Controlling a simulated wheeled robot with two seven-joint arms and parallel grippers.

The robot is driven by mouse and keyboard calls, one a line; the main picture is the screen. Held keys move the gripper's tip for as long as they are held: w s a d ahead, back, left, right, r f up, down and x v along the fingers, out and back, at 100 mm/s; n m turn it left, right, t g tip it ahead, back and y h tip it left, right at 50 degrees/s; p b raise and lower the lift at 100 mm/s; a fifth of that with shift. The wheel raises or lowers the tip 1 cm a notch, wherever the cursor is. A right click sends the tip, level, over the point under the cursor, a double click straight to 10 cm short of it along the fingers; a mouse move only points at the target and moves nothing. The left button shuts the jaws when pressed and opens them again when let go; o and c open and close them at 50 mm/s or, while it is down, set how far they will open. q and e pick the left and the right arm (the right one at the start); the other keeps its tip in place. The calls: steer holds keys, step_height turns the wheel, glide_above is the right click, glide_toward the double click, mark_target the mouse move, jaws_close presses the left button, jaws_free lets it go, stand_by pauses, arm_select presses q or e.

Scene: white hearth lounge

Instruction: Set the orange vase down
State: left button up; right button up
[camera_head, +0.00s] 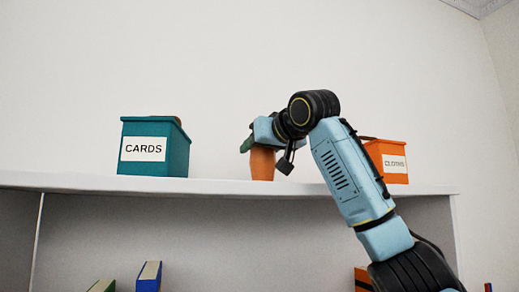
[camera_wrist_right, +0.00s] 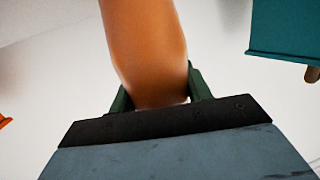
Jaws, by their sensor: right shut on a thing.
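The orange vase (camera_head: 262,164) is upright at the top shelf's front edge in the head view, between the teal box and the orange box. Its base appears at the shelf surface; I cannot tell whether it touches. My right gripper (camera_head: 248,143) is shut on the vase's upper part and hides its top. In the right wrist view the vase (camera_wrist_right: 147,45) runs up from between the green fingers of my right gripper (camera_wrist_right: 158,90). My left gripper is not in view.
The white shelf top (camera_head: 225,187) carries a teal box labelled CARDS (camera_head: 155,147) on the left and an orange box labelled CLOTHS (camera_head: 391,160) on the right, partly behind my arm. Books (camera_head: 149,276) stand on the shelf below. The shelf top between teal box and vase looks clear.

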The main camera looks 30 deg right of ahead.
steer(key=shift+f, duration=0.15)
steer(key=o, duration=1.1)
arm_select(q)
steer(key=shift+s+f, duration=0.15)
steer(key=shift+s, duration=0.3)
arm_select(e)
steer(key=shift+s+r, duration=0.15)
steer(key=shift+r, duration=0.1)
arm_select(q)
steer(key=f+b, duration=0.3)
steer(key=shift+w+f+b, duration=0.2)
steer(key=shift+b, duration=0.15)
arm_select(e)
steer(key=s, duration=0.4)
steer(key=s+r, duration=0.1)
steer(key=s, duration=0.6)
steer(key=shift+s+a+r, duration=0.25)
steer(key=shift+s+r, duration=0.05)
steer(key=shift+r, duration=0.05)
